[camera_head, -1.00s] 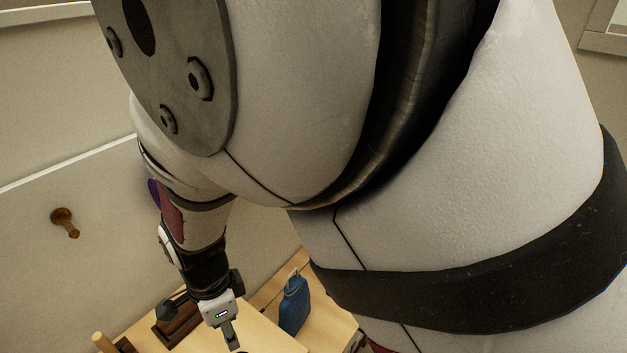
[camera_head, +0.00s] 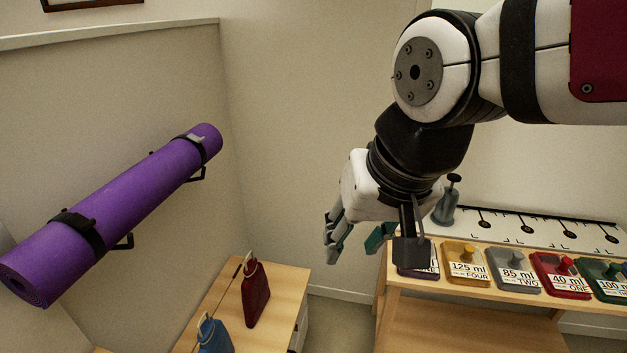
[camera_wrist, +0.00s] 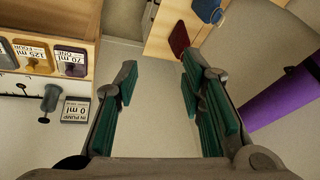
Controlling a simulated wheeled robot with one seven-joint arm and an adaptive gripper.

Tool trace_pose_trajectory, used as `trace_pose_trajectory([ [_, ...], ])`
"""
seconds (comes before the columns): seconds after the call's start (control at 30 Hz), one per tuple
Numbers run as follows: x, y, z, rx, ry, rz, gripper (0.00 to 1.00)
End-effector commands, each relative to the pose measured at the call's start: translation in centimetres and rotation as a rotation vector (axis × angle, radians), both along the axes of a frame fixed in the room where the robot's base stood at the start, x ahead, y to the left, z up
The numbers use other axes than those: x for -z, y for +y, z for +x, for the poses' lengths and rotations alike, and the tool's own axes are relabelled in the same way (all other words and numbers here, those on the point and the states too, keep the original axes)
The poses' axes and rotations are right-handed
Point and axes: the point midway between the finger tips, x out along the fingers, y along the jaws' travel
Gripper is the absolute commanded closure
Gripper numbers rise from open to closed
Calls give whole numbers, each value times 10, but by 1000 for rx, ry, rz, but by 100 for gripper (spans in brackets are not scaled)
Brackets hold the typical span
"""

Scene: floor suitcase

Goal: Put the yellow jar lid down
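My gripper (camera_head: 356,240) hangs in front of the back wall, just left of the wooden shelf unit. The wrist view shows my gripper (camera_wrist: 160,95) open, with its green finger pads wide apart and only wall and floor between them. I cannot make out a yellow jar lid in either view. A yellow container (camera_head: 466,264) labelled 125 ml FOUR stands in the row on the shelf, right of the gripper; it also shows in the wrist view (camera_wrist: 33,55).
Grey (camera_head: 514,271), red (camera_head: 560,276) and green containers share the shelf (camera_head: 440,285); a grey-blue pump (camera_head: 446,203) stands behind. A purple roll (camera_head: 120,210) hangs on the left wall.

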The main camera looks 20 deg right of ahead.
Motion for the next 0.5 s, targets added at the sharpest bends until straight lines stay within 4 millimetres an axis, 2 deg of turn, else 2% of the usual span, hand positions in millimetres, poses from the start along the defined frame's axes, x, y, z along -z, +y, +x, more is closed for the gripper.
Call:
trace_pose_trajectory([
  [0.03, -5, -15, -12, -15, -31, -28, 64],
  [0.1, -8, -29, -24, -50, -60, -70, 64],
  [0.2, -10, -42, -38, -85, -84, -118, 64],
  [0.33, -10, -49, -47, -109, -97, -150, 64],
  [0.5, -10, -50, -48, -117, -99, -156, 64],
])
